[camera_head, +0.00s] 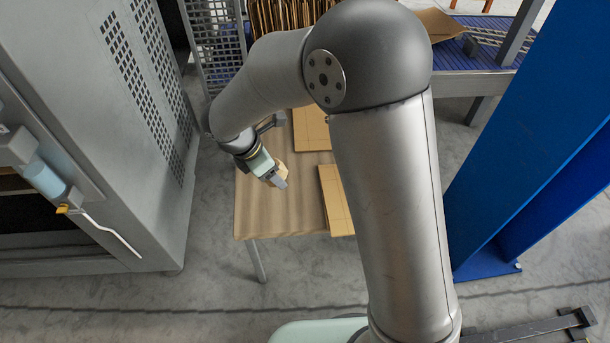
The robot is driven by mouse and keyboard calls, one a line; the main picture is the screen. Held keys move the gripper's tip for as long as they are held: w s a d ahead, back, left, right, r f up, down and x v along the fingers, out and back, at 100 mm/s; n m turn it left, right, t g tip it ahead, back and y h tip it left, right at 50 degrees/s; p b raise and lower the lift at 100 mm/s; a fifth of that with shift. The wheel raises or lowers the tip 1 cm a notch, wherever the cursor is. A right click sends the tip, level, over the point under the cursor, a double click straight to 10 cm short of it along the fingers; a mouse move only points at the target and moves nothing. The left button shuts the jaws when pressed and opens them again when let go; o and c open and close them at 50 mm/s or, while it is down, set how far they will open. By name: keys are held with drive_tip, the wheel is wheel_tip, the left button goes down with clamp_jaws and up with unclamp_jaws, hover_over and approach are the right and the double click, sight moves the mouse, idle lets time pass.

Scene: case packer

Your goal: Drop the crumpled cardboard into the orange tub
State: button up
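My gripper (277,180) points down over the brown table (262,220), near its left side. A small light-tan piece (285,170), perhaps the crumpled cardboard, shows right at the fingertips and is partly hidden by them. I cannot tell whether the fingers are closed on it or only beside it. No orange tub is visible in this view.
Flat cardboard sheets (311,129) lie on the table, and another (337,200) lies near its right edge, partly behind my arm. A grey machine cabinet (150,190) stands at left. A blue post (535,140) stands at right. A blue conveyor (470,55) is behind.

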drive_tip(key=w+d+f, duration=0.1)
drive_tip(key=d, duration=0.1)
drive_tip(key=w+d+f+b, duration=0.1)
drive_tip(key=d+f, duration=0.1)
drive_tip(key=w+d+f+b, duration=0.1)
drive_tip(key=d+f, duration=0.1)
drive_tip(key=shift+w+f, duration=0.25)
drive_tip(key=b+x, duration=0.1)
drive_tip(key=x, duration=0.1)
drive_tip(key=b+x, duration=0.1)
drive_tip(key=x, duration=0.2)
drive_tip(key=shift+s+a+b, duration=0.1)
drive_tip(key=shift+a+b, duration=0.15)
drive_tip(key=shift+b, duration=0.05)
drive_tip(key=shift+f, duration=0.1)
drive_tip(key=shift+f, duration=0.15)
drive_tip(key=o, duration=1)
drive_tip(key=shift+c, duration=0.2)
